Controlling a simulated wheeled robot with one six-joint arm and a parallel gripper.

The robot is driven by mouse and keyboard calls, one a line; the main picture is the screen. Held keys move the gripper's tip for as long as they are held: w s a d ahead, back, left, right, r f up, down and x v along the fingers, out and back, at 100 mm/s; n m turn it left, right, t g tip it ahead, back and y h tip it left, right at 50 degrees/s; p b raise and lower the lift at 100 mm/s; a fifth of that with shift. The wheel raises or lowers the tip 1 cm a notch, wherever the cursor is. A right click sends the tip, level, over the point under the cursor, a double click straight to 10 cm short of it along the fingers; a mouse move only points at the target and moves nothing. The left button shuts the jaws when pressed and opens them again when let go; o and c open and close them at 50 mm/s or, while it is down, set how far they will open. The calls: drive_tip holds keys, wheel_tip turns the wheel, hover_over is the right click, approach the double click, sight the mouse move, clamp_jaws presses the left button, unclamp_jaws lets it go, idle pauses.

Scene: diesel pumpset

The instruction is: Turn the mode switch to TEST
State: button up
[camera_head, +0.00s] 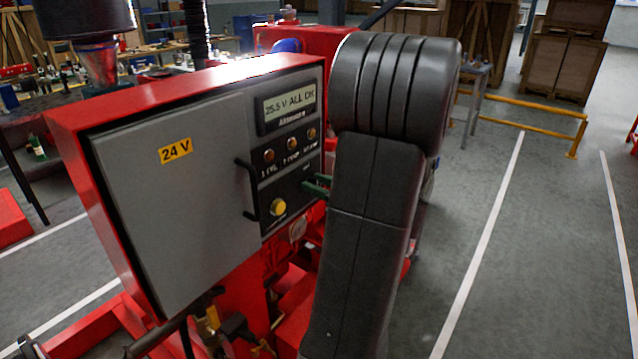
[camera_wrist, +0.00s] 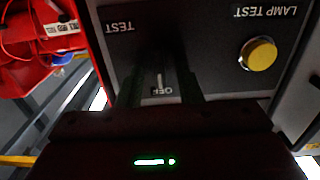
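The mode switch (camera_wrist: 160,80) is a dark knob with a white pointer line, low on the black panel, which appears upside down in the wrist view. Its pointer lies at the OFF label (camera_wrist: 162,91). The TEST label (camera_wrist: 119,26) is up and to the left in that view. My gripper (camera_wrist: 162,88) has its two dark fingers on either side of the switch. Whether they touch the knob is too dark to tell. In the head view, green fingertips (camera_head: 317,185) reach the panel's right edge, and my arm hides the switch.
A yellow lamp test button (camera_wrist: 258,54) is on the same panel; it also shows in the head view (camera_head: 278,207). A black door handle (camera_head: 249,190) stands out left of the panel. A display (camera_head: 289,107) reads 25.5 V ALL OK. Open floor lies at right.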

clamp_jaws()
drive_tip(key=shift+f+b, duration=0.1)
drive_tip(key=shift+b, duration=0.2)
drive_tip(key=m+b, duration=0.2)
drive_tip(key=m, duration=0.4)
drive_tip(key=m+b, duration=0.2)
drive_tip(key=m, duration=0.4)
drive_tip(key=w+m+b, duration=0.1)
drive_tip(key=m+b, duration=0.1)
drive_tip(key=m, duration=0.4)
drive_tip(key=shift+d+f, duration=0.3)
drive_tip(key=shift+f, duration=0.1)
